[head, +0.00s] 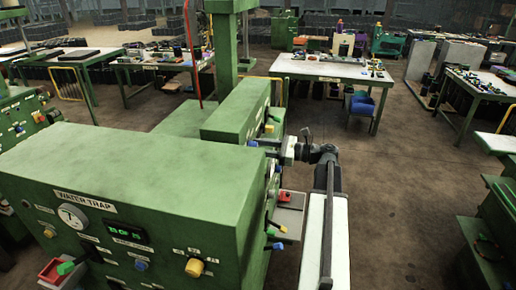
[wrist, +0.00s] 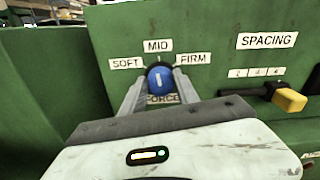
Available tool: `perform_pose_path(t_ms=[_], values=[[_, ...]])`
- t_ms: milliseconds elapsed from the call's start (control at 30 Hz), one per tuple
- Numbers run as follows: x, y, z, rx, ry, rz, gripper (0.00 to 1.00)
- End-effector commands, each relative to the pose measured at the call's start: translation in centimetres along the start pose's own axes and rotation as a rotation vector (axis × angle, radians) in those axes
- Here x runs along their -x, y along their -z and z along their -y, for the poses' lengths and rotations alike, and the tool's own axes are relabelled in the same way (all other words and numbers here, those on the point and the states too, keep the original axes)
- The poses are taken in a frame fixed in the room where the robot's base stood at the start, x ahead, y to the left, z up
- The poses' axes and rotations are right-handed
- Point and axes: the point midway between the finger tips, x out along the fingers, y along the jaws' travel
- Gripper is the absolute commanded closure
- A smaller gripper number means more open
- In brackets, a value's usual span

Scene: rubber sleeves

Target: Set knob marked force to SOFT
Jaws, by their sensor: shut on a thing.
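The blue force knob (wrist: 160,80) sits on the green machine panel in the wrist view. Its white mark stands nearly upright, towards the MID label (wrist: 158,46). The SOFT label (wrist: 126,63) is at upper left and the FIRM label (wrist: 193,59) at upper right. The FORCE label (wrist: 163,99) is below, partly covered by the knob and a finger. My gripper (wrist: 159,78) is shut on the knob, one finger on each side. In the head view my gripper (head: 285,150) reaches the machine's right side; the knob cannot be made out there.
A yellow selector (wrist: 289,100) on a dark stem sticks out right of the knob, under the SPACING label (wrist: 267,40). In the head view, the green WATER TRAP cabinet (head: 140,170) fills the left front. Open floor (head: 400,180) lies to the right.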

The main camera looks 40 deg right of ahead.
Motion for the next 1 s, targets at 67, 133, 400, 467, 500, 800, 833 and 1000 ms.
perform_pose_path(t_ms=[67,133,400,467,500,800,833,1000], values=[[0.01,0.04,-0.11,0.059,-0.002,-0.001,1.00],[0.03,0.05,-0.13,0.122,-0.002,-0.001,1.00],[0.06,0.09,-0.23,0.367,-0.001,-0.002,1.00],[0.07,0.10,-0.25,0.416,-0.001,-0.002,1.00],[0.07,0.11,-0.26,0.448,-0.001,-0.002,1.00],[0.10,0.16,-0.32,0.635,-0.001,-0.002,1.00],[0.10,0.16,-0.32,0.648,-0.001,-0.002,1.00],[0.11,0.18,-0.33,0.702,-0.001,-0.003,1.00]])
